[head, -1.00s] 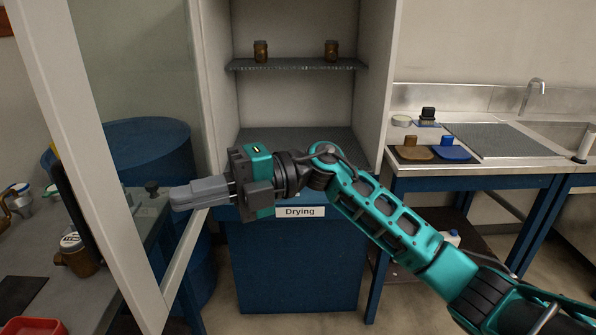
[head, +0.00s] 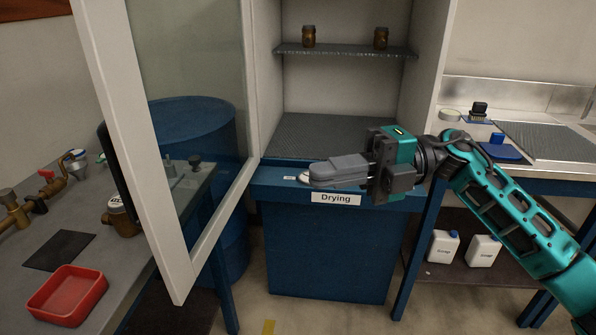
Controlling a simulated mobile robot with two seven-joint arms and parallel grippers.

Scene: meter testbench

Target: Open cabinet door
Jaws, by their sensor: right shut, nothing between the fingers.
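The drying cabinet (head: 340,130) stands at the centre with its front open. Its glass door with a white frame (head: 167,190) is swung wide open to the left, and I see through the glass. My right gripper (head: 312,174) is shut and empty. It points left in front of the cabinet's lower edge, just above the "Drying" label (head: 336,198), apart from the door. My left gripper is not in view.
Two brown jars (head: 309,37) stand on the cabinet's shelf (head: 345,51). A bench at left holds a red tray (head: 67,296), a black mat (head: 59,250) and brass meter parts (head: 15,208). A blue barrel (head: 190,125) shows behind the glass. White bottles (head: 443,246) stand low at right.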

